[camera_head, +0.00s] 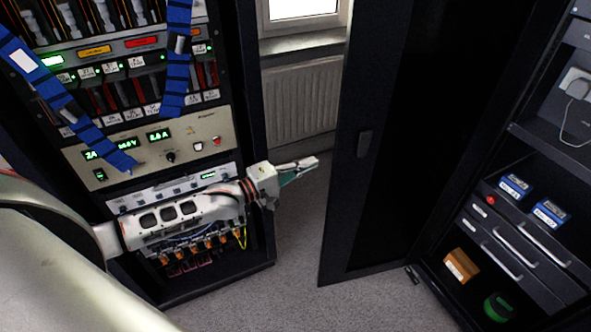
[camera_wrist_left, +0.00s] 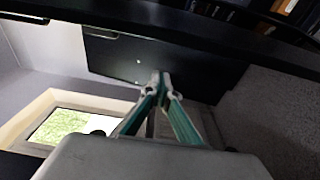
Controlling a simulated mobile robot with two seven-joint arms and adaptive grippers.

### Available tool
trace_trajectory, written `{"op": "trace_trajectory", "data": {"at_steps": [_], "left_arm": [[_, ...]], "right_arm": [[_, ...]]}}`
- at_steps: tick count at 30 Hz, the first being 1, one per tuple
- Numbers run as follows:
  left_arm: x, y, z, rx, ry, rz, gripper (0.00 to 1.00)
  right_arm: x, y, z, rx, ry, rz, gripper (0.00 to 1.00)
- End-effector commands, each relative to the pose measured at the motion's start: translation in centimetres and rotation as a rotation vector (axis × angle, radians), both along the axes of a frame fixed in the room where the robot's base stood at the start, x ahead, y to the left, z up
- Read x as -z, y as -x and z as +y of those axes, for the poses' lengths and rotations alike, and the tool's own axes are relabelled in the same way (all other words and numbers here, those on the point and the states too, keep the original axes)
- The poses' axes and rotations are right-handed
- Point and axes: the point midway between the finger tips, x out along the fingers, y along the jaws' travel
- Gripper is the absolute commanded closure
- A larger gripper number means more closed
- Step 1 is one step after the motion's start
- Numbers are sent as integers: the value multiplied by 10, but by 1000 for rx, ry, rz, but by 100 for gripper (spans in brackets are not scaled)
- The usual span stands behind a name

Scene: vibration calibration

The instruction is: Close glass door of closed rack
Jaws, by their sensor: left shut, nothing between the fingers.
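The dark glass door (camera_head: 400,130) of the black rack (camera_head: 515,135) stands open at centre right, its black frame edge facing left. A small black handle (camera_head: 365,143) sits on that frame. The rack's inside shows to the right of the door. My left gripper (camera_head: 309,164) reaches in from the left, in front of the other rack and to the left of the door edge. It is apart from the door in the picture. In the left wrist view the teal fingers meet at their tips (camera_wrist_left: 160,84), shut and empty. My right gripper is not in view.
An open instrument rack (camera_head: 147,142) with blue tape strips stands on the left. A radiator (camera_head: 302,100) under a window is at the back. The rack holds drawers (camera_head: 508,250), blue boxes and an orange box (camera_head: 461,265). Grey floor (camera_head: 300,245) between the racks is clear.

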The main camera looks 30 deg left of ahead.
Motion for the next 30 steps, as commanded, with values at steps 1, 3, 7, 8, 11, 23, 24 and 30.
{"op": "trace_trajectory", "data": {"at_steps": [1,3,7,8,11,23,24,30], "left_arm": [[-1,-7,-4,0,2,-3,100],[-1,-15,-9,0,2,-3,100],[-1,-28,-18,0,1,-2,100],[0,-28,-20,1,1,1,100],[-1,-16,-27,2,3,2,100],[-1,4,-42,1,1,1,100],[0,4,-43,0,0,0,100],[0,4,-42,0,0,0,100]], "right_arm": [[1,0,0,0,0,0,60],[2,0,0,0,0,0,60],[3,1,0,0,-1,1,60],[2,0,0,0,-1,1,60],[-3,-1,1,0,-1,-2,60],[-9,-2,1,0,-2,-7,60],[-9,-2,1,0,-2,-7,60],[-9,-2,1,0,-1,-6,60]]}}
